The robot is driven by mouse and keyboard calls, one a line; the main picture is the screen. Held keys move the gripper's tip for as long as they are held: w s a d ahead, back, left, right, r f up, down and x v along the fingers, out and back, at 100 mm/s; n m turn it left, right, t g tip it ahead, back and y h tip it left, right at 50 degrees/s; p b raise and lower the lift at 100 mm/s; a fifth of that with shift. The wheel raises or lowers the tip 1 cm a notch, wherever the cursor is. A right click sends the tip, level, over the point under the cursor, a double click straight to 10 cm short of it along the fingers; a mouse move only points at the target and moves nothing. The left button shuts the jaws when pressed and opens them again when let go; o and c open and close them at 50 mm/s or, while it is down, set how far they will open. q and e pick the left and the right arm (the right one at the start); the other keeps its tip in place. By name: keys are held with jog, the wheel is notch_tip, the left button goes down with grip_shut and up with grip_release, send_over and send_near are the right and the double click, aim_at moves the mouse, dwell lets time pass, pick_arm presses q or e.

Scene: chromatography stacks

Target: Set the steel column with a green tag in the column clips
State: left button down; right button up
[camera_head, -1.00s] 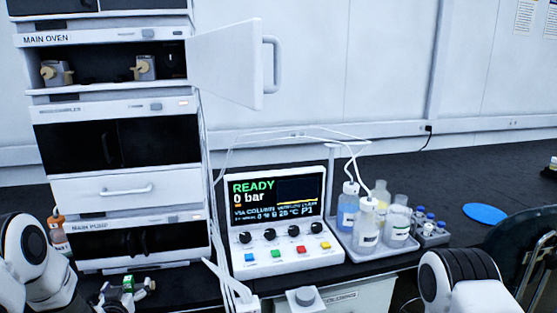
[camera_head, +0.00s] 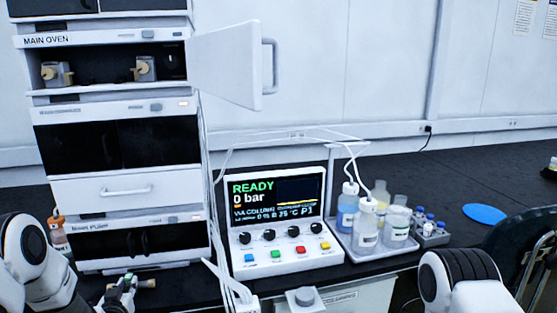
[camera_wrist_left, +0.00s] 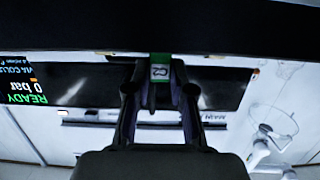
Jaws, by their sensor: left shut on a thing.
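The steel column's green tag (camera_head: 128,279) shows at the lower left of the head view, between the fingers of my left gripper (camera_head: 124,284). One tan end of the column sticks out to the right. In the left wrist view the green tag (camera_wrist_left: 160,68) sits between the fingertips of my left gripper (camera_wrist_left: 160,88), which is shut on the column. Two column clips, a left one (camera_head: 56,74) and a right one (camera_head: 145,68), stand apart inside the open main oven (camera_head: 105,92), above the gripper. My right gripper is out of view.
The white oven door (camera_head: 232,62) stands open to the right. A control panel (camera_head: 282,262) reading READY, 0 bar stands right of the stack. Bottles stand in a tray (camera_head: 378,252) farther right. An amber bottle (camera_head: 58,236) is left of the stack.

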aim_at(128, 283)
pick_arm(q)
jog(key=shift+s+d+f, duration=0.1)
jog(key=shift+s+f, duration=0.15)
jog(key=shift+f, duration=0.2)
jog(key=shift+s+d+r+p, duration=0.15)
jog(key=shift+s+r+p, duration=0.3)
jog(key=shift+s+p, duration=0.2)
jog(key=shift+s+d+r+p, duration=0.1)
jog(key=shift+s+r+p, duration=0.35)
jog(key=shift+s+p, duration=0.2)
jog(key=shift+s+d+r+p, duration=0.2)
jog(key=shift+s+r+p, duration=0.35)
jog(key=shift+s, duration=0.2)
jog(key=shift+s+d+r, duration=0.15)
jog(key=shift+s+r, duration=0.1)
jog(key=shift+s, duration=0.35)
